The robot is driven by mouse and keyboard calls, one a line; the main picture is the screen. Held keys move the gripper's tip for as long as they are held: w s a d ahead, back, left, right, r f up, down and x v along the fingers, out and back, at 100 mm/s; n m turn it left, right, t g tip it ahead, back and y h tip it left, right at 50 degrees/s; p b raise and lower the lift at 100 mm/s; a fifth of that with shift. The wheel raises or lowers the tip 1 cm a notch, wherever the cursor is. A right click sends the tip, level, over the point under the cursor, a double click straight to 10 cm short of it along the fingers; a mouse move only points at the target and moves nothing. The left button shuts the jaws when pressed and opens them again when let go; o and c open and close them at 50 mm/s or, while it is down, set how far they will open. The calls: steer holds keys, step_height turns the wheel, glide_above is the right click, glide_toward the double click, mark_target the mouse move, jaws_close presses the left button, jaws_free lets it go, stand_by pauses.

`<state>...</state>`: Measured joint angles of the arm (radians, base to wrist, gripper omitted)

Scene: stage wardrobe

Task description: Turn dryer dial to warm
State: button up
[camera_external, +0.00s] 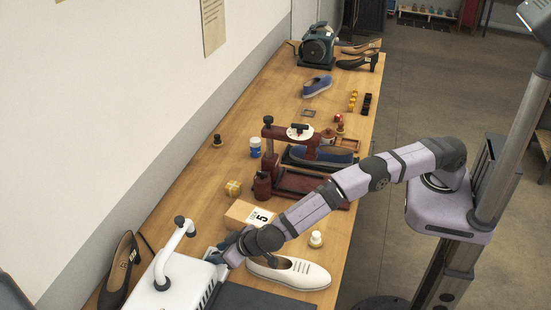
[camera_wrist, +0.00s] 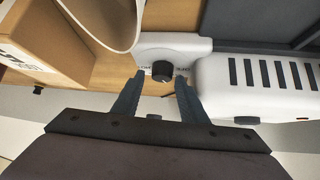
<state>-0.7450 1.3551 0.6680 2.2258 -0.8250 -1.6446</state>
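The dryer (camera_external: 172,287) is a white box with a bent white pipe on top, at the lower left of the external view. In the wrist view its slotted white casing (camera_wrist: 225,92) is at the right, beside a white control housing (camera_wrist: 185,42). The black round dial (camera_wrist: 161,70) is on that housing, with small print on both sides, too small to read. My gripper (camera_wrist: 161,80) is open, one fingertip on each side of the dial. I cannot tell whether either touches it. In the external view my gripper (camera_external: 219,253) is at the dryer's right side, and the dial is hidden.
A white shoe (camera_external: 290,275) and a cardboard box (camera_external: 248,214) marked 5 are close to my gripper. A red shoe press (camera_external: 269,165) stands farther back.

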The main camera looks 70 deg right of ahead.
steer(key=shift+s+a+r+n+y+p, duration=0.2)
steer(key=shift+n+y+p, duration=0.45)
steer(key=shift+p, duration=1.7)
steer(key=n+p, duration=0.1)
steer(key=p, duration=0.1)
steer(key=n+y+p, duration=0.1)
steer(key=p, duration=0.1)
steer(key=shift+d+y, duration=0.25)
steer(key=shift+d, duration=0.05)
steer(key=shift+w+d+f+n+y+p, duration=0.1)
steer(key=shift+f+n+y+p, duration=0.1)
steer(key=shift+n+y+p, duration=0.8)
steer(key=shift+n+p, duration=0.3)
steer(key=shift+n, duration=0.15)
steer(key=shift+f, duration=0.1)
steer(key=b, duration=0.1)
steer(key=n+y+b, duration=0.1)
steer(key=b, duration=0.1)
steer(key=shift+w+f+g+b, duration=0.15)
steer(key=shift+f+g+b, duration=0.15)
steer(key=shift+g, duration=0.1)
steer(key=shift+b, duration=0.6)
steer(key=n+b, duration=0.1)
steer(key=b, duration=0.3)
steer(key=n+y+b, duration=0.1)
steer(key=b, duration=0.3)
steer(key=shift+d+g+b, duration=0.25)
steer(key=shift+g+b, duration=0.1)
steer(key=shift+g, duration=0.05)
steer(key=shift+b, duration=0.6)
